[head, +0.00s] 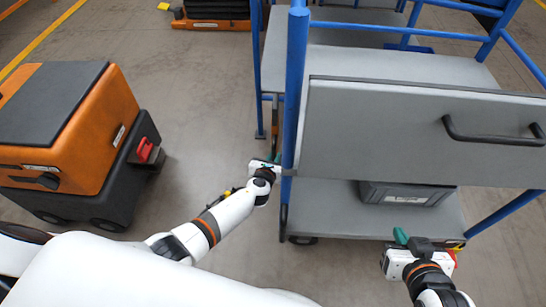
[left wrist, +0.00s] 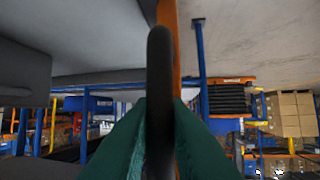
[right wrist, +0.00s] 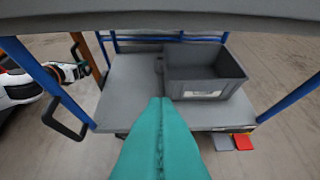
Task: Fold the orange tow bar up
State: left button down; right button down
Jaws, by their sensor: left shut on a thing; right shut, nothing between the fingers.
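The orange tow bar (left wrist: 176,55) runs up the middle of the left wrist view, behind its black handle (left wrist: 160,85). My left gripper (left wrist: 158,125) is shut on that handle, its green fingers on either side. In the head view my left gripper (head: 277,160) is beside the cart's blue corner post (head: 294,95), and the bar is mostly hidden there. The right wrist view shows the orange bar (right wrist: 88,58) steeply tilted beside my left gripper. My right gripper (head: 401,237) is shut and empty in front of the cart; its green fingertips (right wrist: 160,102) show in the right wrist view.
The cart has a grey upper panel (head: 400,125) with a black handle (head: 492,138) and a lower deck (head: 335,215) carrying a grey bin (head: 405,193). A red pedal (right wrist: 243,142) sits at its edge. An orange and black machine (head: 75,130) stands left; floor between is clear.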

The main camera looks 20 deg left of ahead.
pick_arm(q)
jog(key=shift+d, duration=0.15)
jog(key=c, duration=1.4)
grip_release()
jog(key=shift+w, duration=0.1)
